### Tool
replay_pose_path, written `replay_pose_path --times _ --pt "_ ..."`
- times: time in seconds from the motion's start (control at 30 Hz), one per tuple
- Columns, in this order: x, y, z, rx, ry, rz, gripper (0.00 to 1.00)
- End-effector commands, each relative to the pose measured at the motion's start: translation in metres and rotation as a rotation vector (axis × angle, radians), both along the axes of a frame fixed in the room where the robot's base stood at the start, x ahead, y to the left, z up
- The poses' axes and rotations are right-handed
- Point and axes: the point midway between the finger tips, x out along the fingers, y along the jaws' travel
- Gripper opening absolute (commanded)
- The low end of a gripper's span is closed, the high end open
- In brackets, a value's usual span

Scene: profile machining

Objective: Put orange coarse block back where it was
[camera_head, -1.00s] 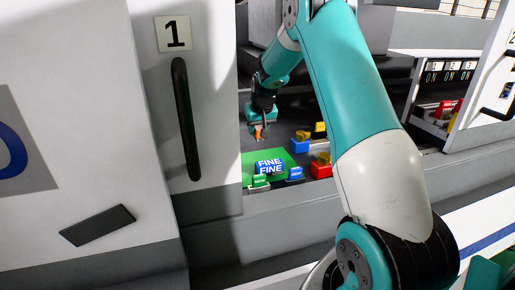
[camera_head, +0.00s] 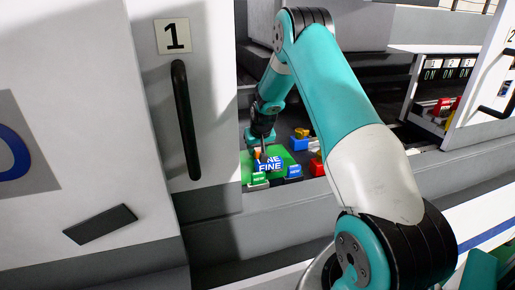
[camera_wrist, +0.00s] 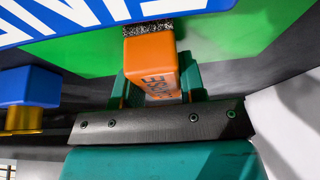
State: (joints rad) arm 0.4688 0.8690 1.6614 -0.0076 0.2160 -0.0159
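The orange coarse block (camera_wrist: 150,65) is between the green fingers of my gripper (camera_wrist: 155,88) in the wrist view, with part of its lettering showing. A dark, gritty piece is at its far end. My gripper (camera_head: 258,148) is shut on it, and a bit of orange shows at the fingertips in the head view. The gripper is over the back left of the green board (camera_head: 283,154), close behind the blue FINE block (camera_head: 270,165). Whether the orange block touches the board cannot be told.
Small green (camera_head: 259,179) and blue (camera_head: 293,171) tabs are at the board's front edge. A blue block (camera_head: 299,144) with a yellow top stands to the right, near a red block (camera_head: 317,168) partly behind my arm. The machine door (camera_head: 150,100) is close on the left.

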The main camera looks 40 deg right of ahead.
Motion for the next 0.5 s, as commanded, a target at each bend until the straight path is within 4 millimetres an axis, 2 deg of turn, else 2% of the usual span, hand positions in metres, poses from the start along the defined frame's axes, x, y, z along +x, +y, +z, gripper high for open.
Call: replay_pose_path --times 0.03,0.1,0.37,0.5 --pt "0.000 0.000 -0.001 0.000 0.001 0.000 0.48" --pt "0.000 0.000 -0.001 0.000 0.001 0.000 0.62" --pt "0.000 0.000 0.001 0.000 0.001 0.000 0.62" --pt "-0.002 0.001 0.010 0.000 -0.001 0.000 0.62"
